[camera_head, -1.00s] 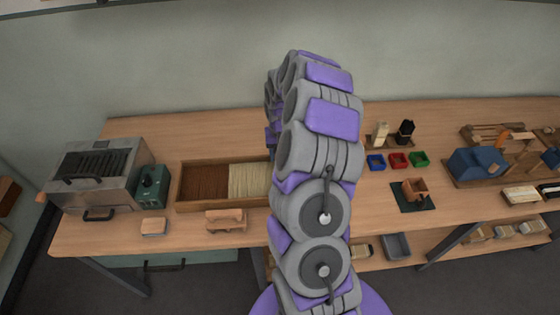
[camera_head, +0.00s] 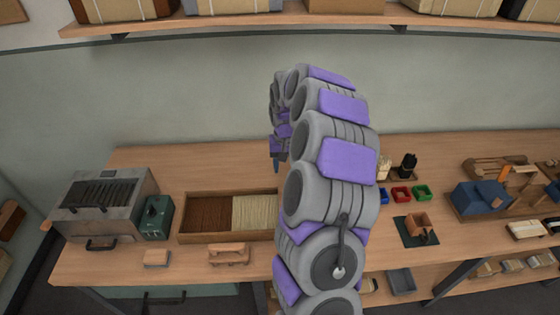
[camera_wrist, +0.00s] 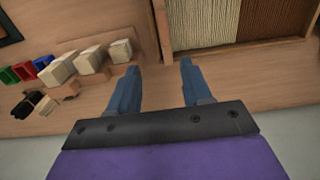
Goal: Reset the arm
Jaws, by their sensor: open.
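My arm, grey with purple pads, rises through the middle of the head view and bends over at the top. My gripper (camera_head: 276,163) hangs at its far end, mostly hidden behind the arm links, above the back of the wooden bench (camera_head: 130,253). In the wrist view my gripper (camera_wrist: 157,78) shows two blue fingers spread apart, with nothing between them but the bench top below. The wooden tray (camera_head: 182,237) with brown and cream bristles lies left of the arm; it also shows in the wrist view (camera_wrist: 163,30) at the upper right.
A grey metal machine (camera_head: 105,200) and a green box (camera_head: 153,217) stand at the left. Small blue, red (camera_head: 401,194) and green bins, a wooden block on a dark mat (camera_head: 417,228) and a blue tool (camera_head: 480,198) are at the right. A shelf (camera_head: 300,18) with boxes hangs above.

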